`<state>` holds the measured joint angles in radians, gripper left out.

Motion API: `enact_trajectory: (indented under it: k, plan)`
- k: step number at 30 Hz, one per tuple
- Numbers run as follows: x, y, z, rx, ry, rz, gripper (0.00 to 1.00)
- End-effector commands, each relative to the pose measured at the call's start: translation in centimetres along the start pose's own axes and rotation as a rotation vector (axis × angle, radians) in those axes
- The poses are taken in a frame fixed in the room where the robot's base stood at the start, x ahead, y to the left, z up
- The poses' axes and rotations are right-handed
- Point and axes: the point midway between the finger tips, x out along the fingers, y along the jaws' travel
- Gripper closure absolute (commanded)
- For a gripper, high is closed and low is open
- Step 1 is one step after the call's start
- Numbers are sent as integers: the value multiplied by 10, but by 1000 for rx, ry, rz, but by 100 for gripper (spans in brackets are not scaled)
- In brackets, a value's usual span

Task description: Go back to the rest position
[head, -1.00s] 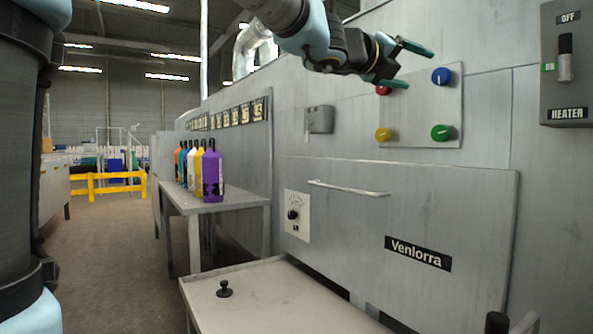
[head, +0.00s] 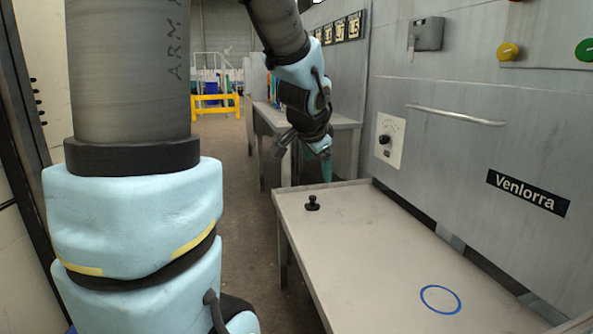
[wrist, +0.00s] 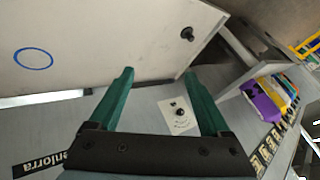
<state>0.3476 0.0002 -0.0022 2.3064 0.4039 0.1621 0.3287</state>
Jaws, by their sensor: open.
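My gripper (head: 308,160) hangs pointing down near the far left corner of the low table, in front of the grey machine wall. In the wrist view my gripper (wrist: 165,85) shows two green fingers spread apart with nothing between them. A white dial plate (wrist: 177,116) on the machine wall shows behind the fingers. The nearer finger covers part of the view in the head picture. The black knob (head: 312,203) stands on the table just below my gripper, apart from it.
The low table (head: 352,225) bears a blue ring mark (head: 440,299). The Venlorra panel (head: 528,193) with its bar handle (head: 455,115) is at right. A yellow barrier (head: 217,106) is far off. Floor at left of the table is clear.

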Motion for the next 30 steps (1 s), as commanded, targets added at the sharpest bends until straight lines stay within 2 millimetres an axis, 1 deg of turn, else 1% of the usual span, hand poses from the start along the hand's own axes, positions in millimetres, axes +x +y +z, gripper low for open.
enact_trajectory:
  k: [1, 3, 6, 9, 11, 12, 14, 15, 23, 26, 30]
  plan:
    - [4, 7, 34, -119, -75, 27, 19]
    - [6, 20, 73, -276, -169, 62, 19]
    - [4, 41, 119, -479, -287, 99, 19]
    - [-3, 64, 157, -666, -395, 130, 19]
    - [-8, 78, 177, -773, -459, 146, 19]
    - [-12, 89, 189, -845, -502, 157, 19]
    - [-19, 105, 206, -955, -567, 172, 19]
    - [-32, 93, 193, -940, -554, 169, 19]
    - [-74, 66, 167, -929, -548, 168, 19]
    - [-96, 53, 155, -927, -547, 168, 19]
    - [-131, 32, 134, -926, -547, 168, 19]
